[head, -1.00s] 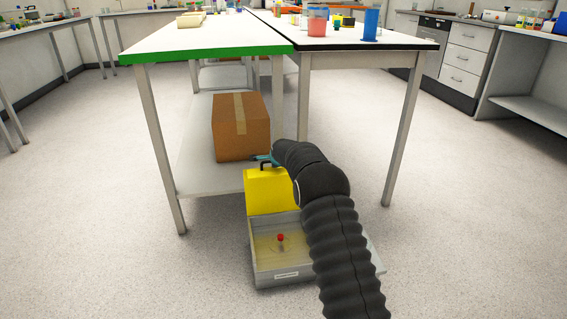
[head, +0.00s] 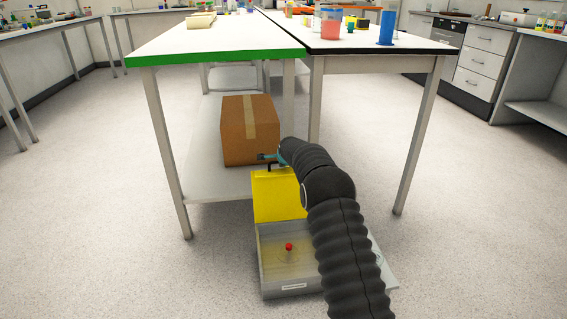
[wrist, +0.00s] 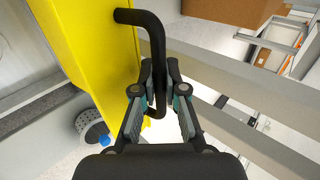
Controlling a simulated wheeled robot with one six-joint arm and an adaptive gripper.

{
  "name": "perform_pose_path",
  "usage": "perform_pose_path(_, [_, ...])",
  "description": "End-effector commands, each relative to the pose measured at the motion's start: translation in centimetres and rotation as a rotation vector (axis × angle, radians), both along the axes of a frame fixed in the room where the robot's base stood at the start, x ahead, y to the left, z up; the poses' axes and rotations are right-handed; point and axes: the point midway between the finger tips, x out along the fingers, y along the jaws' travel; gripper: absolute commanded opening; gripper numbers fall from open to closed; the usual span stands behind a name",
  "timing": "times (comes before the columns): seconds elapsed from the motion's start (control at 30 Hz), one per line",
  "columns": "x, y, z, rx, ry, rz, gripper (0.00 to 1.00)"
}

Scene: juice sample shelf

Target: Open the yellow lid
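The yellow lid (head: 279,197) stands raised at the back edge of a grey open box (head: 262,275) on the floor. A black bar handle (wrist: 155,40) sticks out from the lid, which fills the upper left of the wrist view (wrist: 90,45). My gripper (wrist: 158,75) has its two fingers on either side of the handle, close against it, and appears shut on it. In the head view my gripper (head: 268,157) is at the lid's top edge, partly hidden by my dark arm. A red-topped item (head: 289,247) is inside the box.
A cardboard carton (head: 250,130) sits on the low shelf (head: 215,185) just behind the lid. Table legs (head: 167,155) stand to the left and right (head: 418,140). The floor (head: 90,240) at the left is clear.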

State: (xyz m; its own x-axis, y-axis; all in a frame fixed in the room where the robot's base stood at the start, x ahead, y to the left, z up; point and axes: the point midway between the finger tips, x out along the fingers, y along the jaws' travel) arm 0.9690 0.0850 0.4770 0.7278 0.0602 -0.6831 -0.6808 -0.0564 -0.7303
Motion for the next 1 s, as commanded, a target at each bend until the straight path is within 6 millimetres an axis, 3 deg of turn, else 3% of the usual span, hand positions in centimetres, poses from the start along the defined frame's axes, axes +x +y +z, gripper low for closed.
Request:
perform_pose_path(0.03, [0.0, 0.5, 0.1, 0.003, -0.002, 0.004, 0.18])
perform_pose_path(0.1, [0.0, 0.4, 0.1, 0.002, -0.002, 0.004, 0.36])
perform_pose_path(0.13, [0.0, 0.2, 0.1, 0.002, -0.001, 0.002, 0.37])
perform_pose_path(0.57, [-0.4, -0.7, 0.5, 0.001, 0.001, -0.006, 0.37])
perform_pose_path(1.0, [-5.0, -1.0, 5.0, 0.001, -0.002, -0.006, 0.37])
